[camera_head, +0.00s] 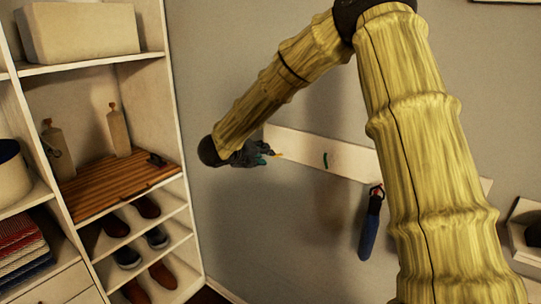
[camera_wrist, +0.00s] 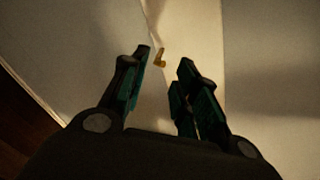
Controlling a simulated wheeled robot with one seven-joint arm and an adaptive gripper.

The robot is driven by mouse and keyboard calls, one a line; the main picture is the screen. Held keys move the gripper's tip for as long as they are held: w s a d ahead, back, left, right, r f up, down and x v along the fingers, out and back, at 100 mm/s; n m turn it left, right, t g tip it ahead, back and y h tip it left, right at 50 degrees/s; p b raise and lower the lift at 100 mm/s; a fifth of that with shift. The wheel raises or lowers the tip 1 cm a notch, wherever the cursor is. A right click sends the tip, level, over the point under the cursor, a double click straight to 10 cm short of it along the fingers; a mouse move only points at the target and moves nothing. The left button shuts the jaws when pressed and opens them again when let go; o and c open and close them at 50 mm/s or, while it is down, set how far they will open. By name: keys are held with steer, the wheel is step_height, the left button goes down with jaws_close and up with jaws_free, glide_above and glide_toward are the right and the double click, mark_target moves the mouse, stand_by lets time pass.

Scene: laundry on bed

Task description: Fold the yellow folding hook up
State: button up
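The yellow folding hook (camera_head: 279,155) is small and sits at the left part of a white wall board (camera_head: 345,160). In the wrist view the hook (camera_wrist: 160,58) looks like a short L, just beyond and between my fingertips. My gripper (camera_head: 268,152) is beside the hook at its left in the head view. In the wrist view my gripper (camera_wrist: 164,62) is open, with a clear gap between its fingers and nothing held. Whether a finger touches the hook cannot be told. The hook's exact fold angle is hard to tell.
A blue item (camera_head: 370,226) hangs further right. A shelf unit (camera_head: 180,215) with shoes and bottles stands at the left. The wall below the board's left part is clear.

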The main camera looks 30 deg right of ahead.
steer(key=v, duration=0.3)
steer(key=shift+w, duration=0.1)
steer(key=shift+f, duration=0.1)
